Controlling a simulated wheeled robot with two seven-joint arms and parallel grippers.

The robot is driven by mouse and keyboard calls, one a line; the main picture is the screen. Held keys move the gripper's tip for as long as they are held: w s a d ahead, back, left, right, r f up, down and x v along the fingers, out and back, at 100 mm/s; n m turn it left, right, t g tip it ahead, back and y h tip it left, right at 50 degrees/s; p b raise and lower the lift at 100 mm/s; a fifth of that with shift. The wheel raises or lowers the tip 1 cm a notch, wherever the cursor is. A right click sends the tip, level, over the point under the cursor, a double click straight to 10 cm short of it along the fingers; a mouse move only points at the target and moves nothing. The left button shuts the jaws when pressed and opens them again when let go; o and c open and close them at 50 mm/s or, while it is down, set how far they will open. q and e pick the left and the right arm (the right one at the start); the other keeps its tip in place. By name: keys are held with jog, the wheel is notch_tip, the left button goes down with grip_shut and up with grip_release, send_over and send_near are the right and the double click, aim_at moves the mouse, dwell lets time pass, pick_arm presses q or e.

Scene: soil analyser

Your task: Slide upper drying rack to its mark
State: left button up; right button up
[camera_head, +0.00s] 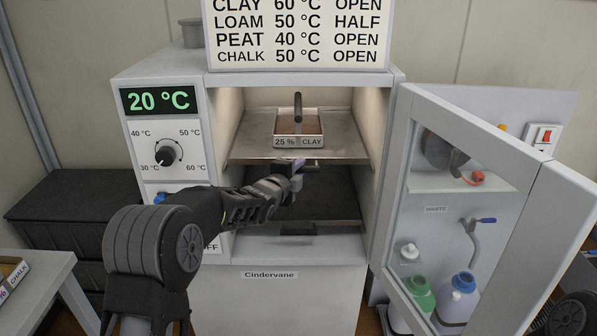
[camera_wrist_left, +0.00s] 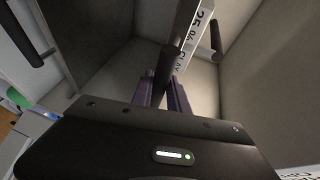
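The upper drying rack (camera_head: 250,148) is a metal shelf inside the open oven. It bears a small tray (camera_head: 299,141) labelled "25 % CLAY", with a dark upright handle. My left gripper (camera_head: 297,172) is at the middle of the rack's front edge. In the left wrist view, my left gripper's purple fingers (camera_wrist_left: 166,98) lie on both sides of the rack's dark front handle (camera_wrist_left: 165,68), with no clear gap, so it looks shut on it. The gripper hides most of this handle in the head view. No rack mark can be made out. My right gripper is not in view.
The lower rack (camera_head: 335,208) has a dark handle (camera_head: 298,228) below my gripper. The oven door (camera_head: 470,150) stands open on the right, with bottles behind it. A dial (camera_head: 168,152) and a "20 °C" display (camera_head: 158,99) are on the left panel. A settings sign (camera_head: 297,35) stands on top.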

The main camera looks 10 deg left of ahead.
pick_arm(q)
jog(key=o, duration=0.4)
jog(key=b+v, duration=0.1)
jog(key=v, duration=0.6)
jog(key=shift+s, duration=0.35)
